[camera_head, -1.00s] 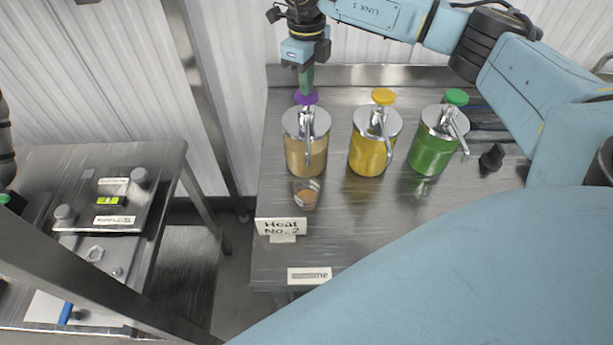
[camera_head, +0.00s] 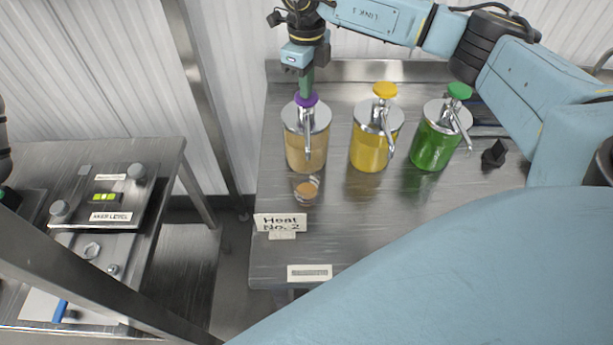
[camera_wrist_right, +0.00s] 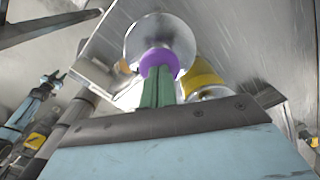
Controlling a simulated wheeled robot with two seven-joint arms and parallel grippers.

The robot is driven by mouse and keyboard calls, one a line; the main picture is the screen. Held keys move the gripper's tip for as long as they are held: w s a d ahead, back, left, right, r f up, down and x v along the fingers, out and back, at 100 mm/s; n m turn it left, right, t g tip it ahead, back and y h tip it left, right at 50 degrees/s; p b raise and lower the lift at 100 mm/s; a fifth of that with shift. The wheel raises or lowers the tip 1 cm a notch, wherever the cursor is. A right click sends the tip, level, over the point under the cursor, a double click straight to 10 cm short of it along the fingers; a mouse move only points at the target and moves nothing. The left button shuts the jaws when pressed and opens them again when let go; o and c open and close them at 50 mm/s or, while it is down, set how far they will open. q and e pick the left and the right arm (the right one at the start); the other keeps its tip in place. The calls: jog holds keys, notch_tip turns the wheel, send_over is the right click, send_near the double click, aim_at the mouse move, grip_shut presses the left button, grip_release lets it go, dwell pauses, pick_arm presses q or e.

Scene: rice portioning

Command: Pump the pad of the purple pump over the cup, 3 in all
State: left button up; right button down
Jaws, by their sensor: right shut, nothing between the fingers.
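The purple pump is a clear jar (camera_head: 300,155) of tan liquid with a metal lid and a purple pad (camera_head: 306,99), at the left of a row of pumps. The cup (camera_head: 306,190) is small and clear, with something brownish in it, below the spout. My right gripper (camera_head: 306,91) is shut and empty, its green fingertips pointing down onto the pad, seemingly touching it. The right wrist view shows the fingertips (camera_wrist_right: 158,75) against the purple pad (camera_wrist_right: 157,60) above the round lid (camera_wrist_right: 160,30). My left gripper shows only as a sliver at the left edge; its jaws are unclear.
A yellow pump (camera_head: 370,150) and a green pump (camera_head: 433,145) stand close to the right on the steel table (camera_head: 350,225). A sign (camera_head: 280,223) stands at the table's left edge. A second counter (camera_head: 160,155) with a device is at the left.

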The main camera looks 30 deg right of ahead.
jog(key=shift+s+f, duration=0.1)
jog(key=shift+r+p, duration=1.3)
jog(key=shift+r, duration=0.65)
notch_tip(320, 180, up, 6)
jog(key=p, duration=0.4)
jog(key=shift+f, duration=0.1)
